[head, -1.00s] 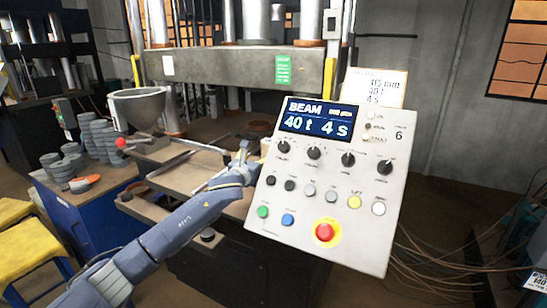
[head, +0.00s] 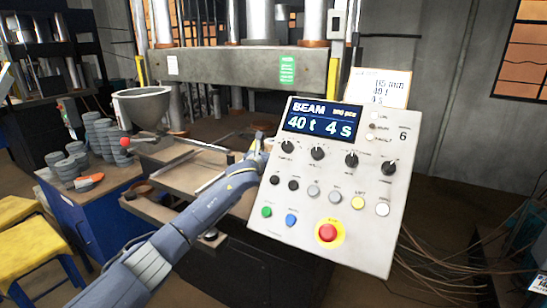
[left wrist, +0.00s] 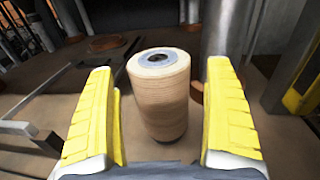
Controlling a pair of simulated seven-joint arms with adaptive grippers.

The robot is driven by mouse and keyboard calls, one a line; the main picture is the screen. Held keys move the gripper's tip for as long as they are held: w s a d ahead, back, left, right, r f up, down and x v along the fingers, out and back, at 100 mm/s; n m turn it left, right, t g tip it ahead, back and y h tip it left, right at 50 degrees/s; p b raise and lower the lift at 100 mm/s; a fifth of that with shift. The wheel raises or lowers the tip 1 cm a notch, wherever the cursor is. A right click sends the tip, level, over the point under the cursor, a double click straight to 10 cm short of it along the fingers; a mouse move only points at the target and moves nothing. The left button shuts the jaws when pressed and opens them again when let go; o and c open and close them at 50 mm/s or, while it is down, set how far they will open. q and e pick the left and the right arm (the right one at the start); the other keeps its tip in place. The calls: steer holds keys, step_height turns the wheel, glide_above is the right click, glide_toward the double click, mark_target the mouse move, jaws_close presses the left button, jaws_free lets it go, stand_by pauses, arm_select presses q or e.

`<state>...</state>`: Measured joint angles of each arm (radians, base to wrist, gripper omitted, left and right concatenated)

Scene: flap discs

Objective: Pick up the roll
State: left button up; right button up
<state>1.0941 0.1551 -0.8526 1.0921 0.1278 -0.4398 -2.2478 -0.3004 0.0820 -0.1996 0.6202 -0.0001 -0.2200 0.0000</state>
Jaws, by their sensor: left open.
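The roll (left wrist: 160,95) is a tan, layered cylinder with a grey ring and dark hole on top. It stands upright on a brown surface in the left wrist view. My left gripper (left wrist: 160,110) is open, with one yellow finger on each side of the roll and a gap on both sides. In the head view my left arm reaches behind the control panel (head: 335,185), which hides the gripper's tips and the roll. My right gripper is not in view.
A metal post (left wrist: 225,40) stands close behind the roll at right. In the head view a grey hopper (head: 143,107) and stacks of grey discs (head: 100,135) sit left of the arm.

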arm_select(q)
steer(key=shift+w+d, duration=0.2)
steer(key=shift+w, duration=0.4)
steer(key=shift+c, duration=0.4)
steer(key=shift+r, duration=0.1)
steer(key=c, duration=1.6)
